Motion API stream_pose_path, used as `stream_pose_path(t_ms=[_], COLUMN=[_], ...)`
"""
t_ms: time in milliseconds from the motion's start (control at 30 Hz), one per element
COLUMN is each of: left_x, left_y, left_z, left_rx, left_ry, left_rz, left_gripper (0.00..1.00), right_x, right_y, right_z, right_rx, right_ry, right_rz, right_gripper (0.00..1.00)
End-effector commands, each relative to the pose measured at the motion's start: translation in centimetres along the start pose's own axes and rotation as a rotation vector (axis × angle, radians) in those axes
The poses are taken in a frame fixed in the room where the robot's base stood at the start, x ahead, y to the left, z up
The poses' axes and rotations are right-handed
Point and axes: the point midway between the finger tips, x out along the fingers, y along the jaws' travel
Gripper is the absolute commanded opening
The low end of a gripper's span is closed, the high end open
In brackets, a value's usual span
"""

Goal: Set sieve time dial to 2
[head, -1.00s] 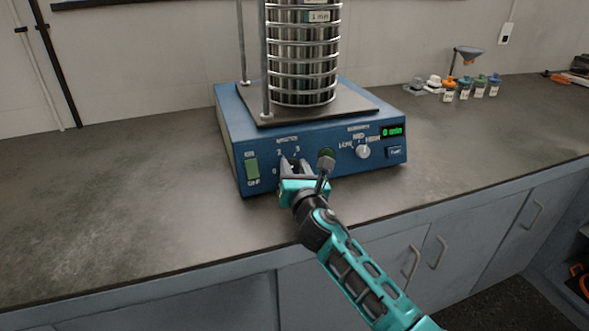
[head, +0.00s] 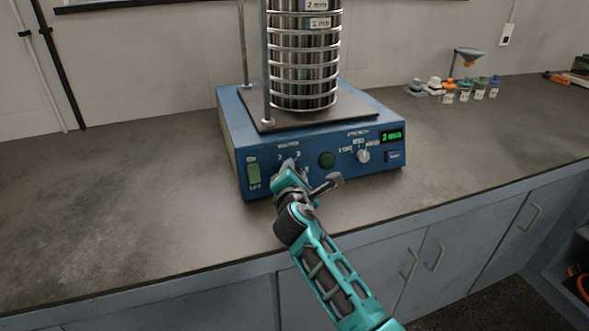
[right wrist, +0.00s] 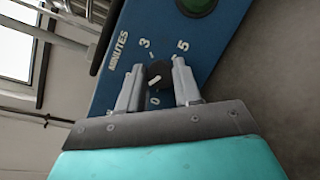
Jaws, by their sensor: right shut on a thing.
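The blue sieve shaker (head: 220,133) stands on the counter with a stack of metal sieves (head: 303,70) on its top plate. My right gripper (right wrist: 158,88) is shut on this dial. In the head view the right gripper (head: 288,170) hides most of the dial. My left gripper is not in view.
Several small bottles (head: 479,88) stand at the back right. The counter (head: 110,200) left of the shaker is clear.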

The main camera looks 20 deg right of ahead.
Motion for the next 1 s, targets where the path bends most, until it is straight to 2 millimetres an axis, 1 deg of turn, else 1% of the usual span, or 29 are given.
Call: stream_pose_path(t_ms=[33, 133, 500, 700, 1000], left_x=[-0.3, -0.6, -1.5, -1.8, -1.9], left_y=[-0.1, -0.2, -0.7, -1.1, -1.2], left_z=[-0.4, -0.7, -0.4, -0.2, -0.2], left_rx=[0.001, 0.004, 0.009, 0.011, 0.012], left_ry=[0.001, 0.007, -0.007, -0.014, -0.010], left_rz=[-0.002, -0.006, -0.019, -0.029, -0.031], left_gripper=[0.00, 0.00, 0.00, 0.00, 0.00], right_x=[-0.1, -0.1, 0.0, 0.0, 0.0], right_y=[0.1, 0.2, 0.2, 0.1, 0.0], right_z=[0.1, 0.1, 0.1, 0.0, 0.0], right_rx=[0.040, 0.125, 0.359, 0.422, 0.450], right_ry=[0.003, 0.006, 0.014, 0.017, 0.018], right_rz=[-0.020, -0.052, -0.142, -0.167, -0.177], right_gripper=[0.03, 0.03, 0.03, 0.03, 0.03])
